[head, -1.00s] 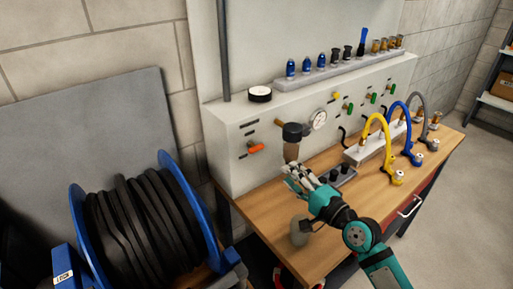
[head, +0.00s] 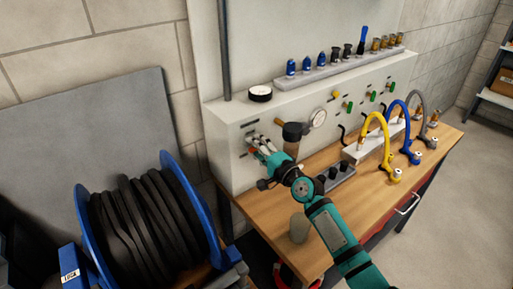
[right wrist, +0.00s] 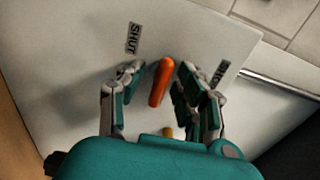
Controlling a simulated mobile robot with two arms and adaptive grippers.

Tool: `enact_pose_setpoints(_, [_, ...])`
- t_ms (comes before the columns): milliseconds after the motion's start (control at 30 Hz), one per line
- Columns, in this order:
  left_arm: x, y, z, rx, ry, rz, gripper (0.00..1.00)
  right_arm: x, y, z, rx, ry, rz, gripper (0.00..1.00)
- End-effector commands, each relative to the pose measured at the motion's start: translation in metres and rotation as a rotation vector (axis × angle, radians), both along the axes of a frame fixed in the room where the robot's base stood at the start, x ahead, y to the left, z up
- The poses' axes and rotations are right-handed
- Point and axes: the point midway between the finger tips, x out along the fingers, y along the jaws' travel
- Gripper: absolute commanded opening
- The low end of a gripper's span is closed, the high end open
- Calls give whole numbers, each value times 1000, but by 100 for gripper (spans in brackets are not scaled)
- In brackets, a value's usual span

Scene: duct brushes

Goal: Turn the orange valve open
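The orange valve (right wrist: 161,82) is a short orange lever on the pale panel face. In the right wrist view it stands between the fingers of my right gripper (right wrist: 160,72), with visible gaps on both sides. A "SHUT" label (right wrist: 134,38) is to its upper left, and another label (right wrist: 220,72) on the right is partly hidden by a finger. In the head view my right gripper (head: 259,144) is at the left part of the panel and hides most of the valve. The fingers are open. My left gripper is not in view.
A brown-and-black fitting (head: 292,138) stands close to the right of my gripper. The wooden bench (head: 265,213) holds a grey cup (head: 299,228) and yellow, blue and grey hoses. A blue hose reel (head: 205,225) with black hose stands at the left.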

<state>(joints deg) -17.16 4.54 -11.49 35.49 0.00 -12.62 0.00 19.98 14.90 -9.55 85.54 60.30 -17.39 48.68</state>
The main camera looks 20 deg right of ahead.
Motion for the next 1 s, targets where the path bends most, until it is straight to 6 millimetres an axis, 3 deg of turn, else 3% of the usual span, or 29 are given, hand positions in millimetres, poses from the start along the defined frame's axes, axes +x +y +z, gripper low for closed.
enact_pose_setpoints(167, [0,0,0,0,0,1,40,0,0,0,0,0,0,36])
enact_pose_setpoints(433, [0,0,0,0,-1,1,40,0,0,0,0,1,0,0])
enact_pose_setpoints(1000, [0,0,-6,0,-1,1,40,0,0,-1,-90,-33,1,0])
